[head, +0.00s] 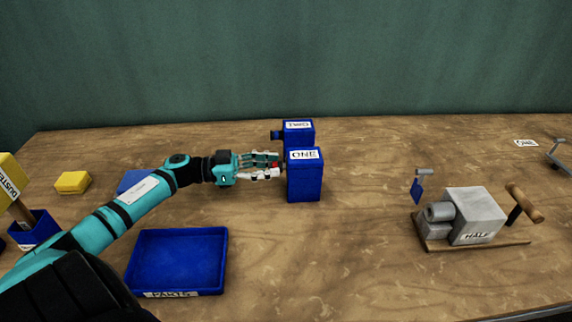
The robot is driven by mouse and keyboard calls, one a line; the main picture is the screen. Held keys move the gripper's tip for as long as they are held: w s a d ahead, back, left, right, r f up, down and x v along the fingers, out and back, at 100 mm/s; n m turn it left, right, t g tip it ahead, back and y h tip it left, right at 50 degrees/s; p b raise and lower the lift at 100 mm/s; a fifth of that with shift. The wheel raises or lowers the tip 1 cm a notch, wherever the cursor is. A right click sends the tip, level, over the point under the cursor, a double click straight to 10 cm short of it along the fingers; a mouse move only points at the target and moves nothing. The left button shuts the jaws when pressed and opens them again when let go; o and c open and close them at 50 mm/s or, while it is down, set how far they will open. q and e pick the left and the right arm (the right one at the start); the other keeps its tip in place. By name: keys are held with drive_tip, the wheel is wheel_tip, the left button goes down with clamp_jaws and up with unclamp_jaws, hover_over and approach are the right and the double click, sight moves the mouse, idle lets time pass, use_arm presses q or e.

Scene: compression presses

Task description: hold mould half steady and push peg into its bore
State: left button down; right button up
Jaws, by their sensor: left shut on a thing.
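A grey block labelled HALF (478,215) sits at the right, with grey cylinders on its left side. It rests on a wooden board (440,247), with a wooden-handled bar (524,203) at its right. My left gripper (274,169) is far to its left, just left of the blue box labelled ONE (305,182). It is shut on a small red piece (276,165), mostly hidden by the fingers. I cannot tell whether this is the peg, or whether it touches the box. My right gripper is out of view.
A blue box labelled TWO (299,135) stands behind ONE. A blue PARTS tray (178,260) lies below my left arm. A yellow block (72,182) and a yellow DUSTER (10,178) are at left. The middle front is clear.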

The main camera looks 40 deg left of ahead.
use_arm(q)
drive_tip(key=shift+s+a, duration=0.2)
drive_tip(key=shift+a, duration=0.1)
drive_tip(key=shift+s+a, duration=0.3)
drive_tip(key=shift+p+v, duration=0.9)
drive_tip(key=shift+v, duration=0.85)
drive_tip(key=shift+p+v, duration=0.75)
drive_tip(key=shift+v, duration=1.15)
drive_tip(key=shift+r, duration=0.1)
